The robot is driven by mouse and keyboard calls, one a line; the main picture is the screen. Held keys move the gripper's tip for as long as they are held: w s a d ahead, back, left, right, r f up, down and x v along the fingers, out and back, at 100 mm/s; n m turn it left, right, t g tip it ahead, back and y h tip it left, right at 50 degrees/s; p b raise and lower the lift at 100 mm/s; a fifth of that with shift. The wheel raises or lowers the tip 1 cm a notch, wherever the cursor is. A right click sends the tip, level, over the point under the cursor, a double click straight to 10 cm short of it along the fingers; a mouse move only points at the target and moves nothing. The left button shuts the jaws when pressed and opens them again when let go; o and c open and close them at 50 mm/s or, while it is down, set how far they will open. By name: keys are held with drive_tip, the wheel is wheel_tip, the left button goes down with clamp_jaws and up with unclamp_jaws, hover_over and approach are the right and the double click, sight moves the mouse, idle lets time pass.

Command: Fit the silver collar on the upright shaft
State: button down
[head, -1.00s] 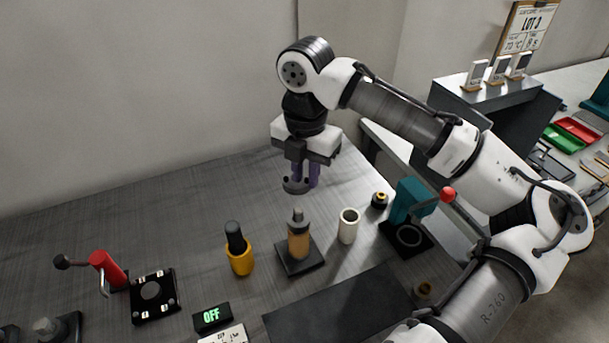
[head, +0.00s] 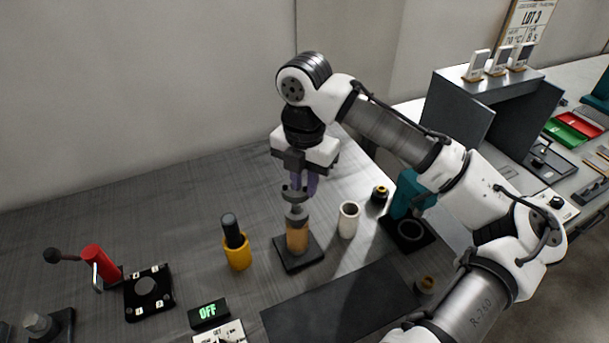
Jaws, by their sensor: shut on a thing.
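The upright shaft (head: 298,235) stands on a square black base (head: 299,255), with an orange-tan body and a grey tip.
A yellow cup with a black-handled tool (head: 237,258) stands left of the shaft, and a white cylinder (head: 348,220) stands close on its right. A teal press (head: 410,195) is farther right.

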sight(304, 187)
drive_tip(key=shift+f, duration=0.45)
drive_tip(key=shift+p, duration=0.35)
idle(1.5)
drive_tip(key=shift+f+b, duration=0.85)
drive_tip(key=shift+f, duration=0.45)
drive_tip(key=c, duration=1.2)
unclamp_jaws()
wheel_tip(304, 187, up, 14)
drive_tip(key=b, duration=0.1)
drive_tip(key=shift+f, duration=0.1)
